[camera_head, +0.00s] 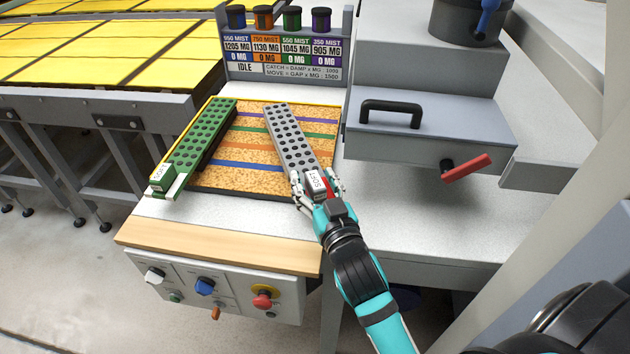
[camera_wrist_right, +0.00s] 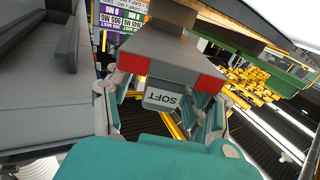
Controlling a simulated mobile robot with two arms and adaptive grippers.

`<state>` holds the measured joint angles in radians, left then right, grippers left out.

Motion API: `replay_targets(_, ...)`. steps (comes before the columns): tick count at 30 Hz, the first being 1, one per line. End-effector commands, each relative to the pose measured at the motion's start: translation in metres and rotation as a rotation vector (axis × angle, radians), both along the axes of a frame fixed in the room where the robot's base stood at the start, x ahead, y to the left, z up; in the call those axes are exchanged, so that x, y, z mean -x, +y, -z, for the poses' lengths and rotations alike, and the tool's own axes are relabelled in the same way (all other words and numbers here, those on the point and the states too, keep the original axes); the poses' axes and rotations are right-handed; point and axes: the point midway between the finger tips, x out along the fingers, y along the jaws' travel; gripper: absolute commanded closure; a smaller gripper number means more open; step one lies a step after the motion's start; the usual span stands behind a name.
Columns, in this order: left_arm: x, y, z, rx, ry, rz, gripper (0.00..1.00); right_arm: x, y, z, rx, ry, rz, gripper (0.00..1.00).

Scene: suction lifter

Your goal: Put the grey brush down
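The grey brush (camera_head: 290,137) is a long bar with rows of dark holes, lying lengthwise over the striped cork-coloured mat (camera_head: 255,151). Its near end carries a white label and red patches. My right gripper (camera_head: 318,186) has its fingers on both sides of that near end and is shut on it. The right wrist view shows the brush's end (camera_wrist_right: 165,62) with the "SOFT" label between the fingers (camera_wrist_right: 160,105). I cannot tell whether the brush's underside touches the mat. My left gripper is not in view.
A green brush (camera_head: 205,130) lies along the mat's left edge. A rack with several coloured canisters and a display (camera_head: 285,50) stands behind. A grey box with a black handle (camera_head: 390,110) and red lever (camera_head: 467,167) stands right. A control panel (camera_head: 215,285) is in front.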

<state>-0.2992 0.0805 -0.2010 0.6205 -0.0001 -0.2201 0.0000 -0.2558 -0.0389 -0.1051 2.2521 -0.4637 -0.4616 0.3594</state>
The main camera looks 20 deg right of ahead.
Motion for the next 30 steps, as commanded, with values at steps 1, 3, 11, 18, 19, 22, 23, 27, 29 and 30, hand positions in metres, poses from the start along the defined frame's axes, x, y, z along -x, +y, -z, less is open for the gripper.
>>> replay_targets(1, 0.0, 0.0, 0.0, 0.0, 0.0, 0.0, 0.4, 0.0, 0.0, 0.0, 0.0, 0.001, 0.0, 0.46)
replay_targets(3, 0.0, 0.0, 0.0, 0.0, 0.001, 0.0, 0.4, 0.0, 0.0, 0.0, 0.001, 0.001, 0.0, 0.46)
replay_targets(11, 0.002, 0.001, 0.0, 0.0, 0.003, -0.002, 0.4, 0.015, 0.002, 0.003, -0.002, 0.007, 0.0, 0.46)
replay_targets(18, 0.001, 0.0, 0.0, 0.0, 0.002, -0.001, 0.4, 0.066, 0.007, 0.002, -0.002, 0.009, 0.002, 0.46)
replay_targets(19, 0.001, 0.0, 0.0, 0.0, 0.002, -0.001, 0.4, 0.072, 0.008, 0.003, -0.003, 0.009, 0.001, 0.46)
replay_targets(22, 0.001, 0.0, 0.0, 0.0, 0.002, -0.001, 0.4, 0.091, 0.009, 0.002, -0.003, 0.008, 0.002, 0.46)
replay_targets(23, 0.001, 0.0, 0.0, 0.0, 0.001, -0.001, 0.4, 0.095, 0.01, 0.002, -0.002, 0.007, 0.002, 0.46)
replay_targets(27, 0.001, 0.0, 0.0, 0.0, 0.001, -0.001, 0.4, 0.111, 0.012, 0.001, -0.001, 0.004, 0.0, 0.46)
replay_targets(29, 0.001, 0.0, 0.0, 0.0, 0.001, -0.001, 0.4, 0.115, 0.013, 0.001, 0.0, 0.004, 0.0, 0.46)
replay_targets(30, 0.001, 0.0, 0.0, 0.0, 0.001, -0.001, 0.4, 0.117, 0.013, 0.001, 0.001, 0.003, 0.0, 0.46)
